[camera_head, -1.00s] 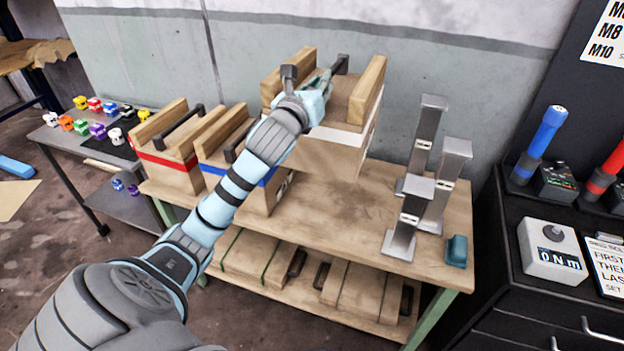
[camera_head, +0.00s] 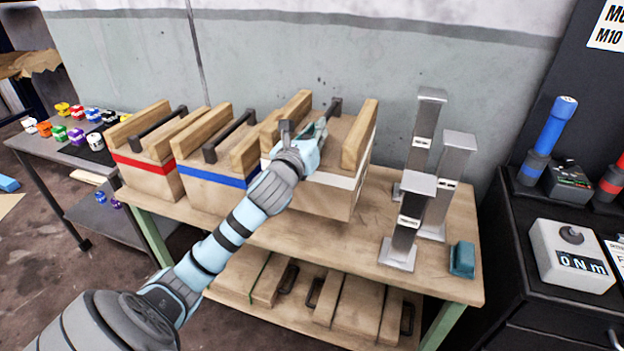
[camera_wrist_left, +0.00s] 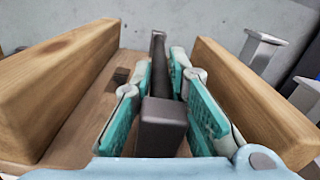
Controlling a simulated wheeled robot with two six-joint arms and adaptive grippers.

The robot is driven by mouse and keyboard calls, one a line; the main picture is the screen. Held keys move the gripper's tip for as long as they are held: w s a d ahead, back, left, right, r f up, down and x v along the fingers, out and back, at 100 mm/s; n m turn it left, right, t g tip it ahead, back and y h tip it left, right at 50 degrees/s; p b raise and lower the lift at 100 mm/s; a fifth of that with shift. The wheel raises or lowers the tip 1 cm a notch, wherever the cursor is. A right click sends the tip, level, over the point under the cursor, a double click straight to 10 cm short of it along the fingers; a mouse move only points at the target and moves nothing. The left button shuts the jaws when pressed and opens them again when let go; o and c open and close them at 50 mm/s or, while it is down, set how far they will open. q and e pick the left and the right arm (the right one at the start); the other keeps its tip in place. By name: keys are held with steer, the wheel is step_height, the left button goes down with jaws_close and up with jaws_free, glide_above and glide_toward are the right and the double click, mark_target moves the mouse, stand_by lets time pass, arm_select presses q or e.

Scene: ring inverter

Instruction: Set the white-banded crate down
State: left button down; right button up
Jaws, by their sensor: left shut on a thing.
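The white-banded crate (camera_head: 335,180) is a wooden box with a white stripe, two raised wooden rails and a dark bar handle. It is at the right end of the row of crates on the workbench (camera_head: 390,265). My left gripper (camera_head: 318,132) is shut on its handle from above. In the left wrist view, the teal finger pads (camera_wrist_left: 160,105) flank the dark handle (camera_wrist_left: 160,125) between the two rails. The crate looks upright and low over the bench top; I cannot tell whether its underside touches. My right gripper is not in view.
A blue-banded crate (camera_head: 225,190) stands close on the left, with a red-banded crate (camera_head: 145,168) beyond it. Several metal stands (camera_head: 410,215) and a teal block (camera_head: 462,260) are on the right. Some bench top is bare between the crate and the stands.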

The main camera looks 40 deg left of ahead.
arm_select(q)
step_height(320, 180, down, 11)
steer(key=b, duration=0.4)
steer(key=c, duration=1.6)
jaws_free()
steer(key=shift+c, duration=0.2)
steer(key=shift+o, duration=0.3)
steer(key=shift+s, duration=0.1)
steer(key=p+v, duration=0.1)
steer(key=v, duration=1.1)
steer(key=shift+p, duration=0.35)
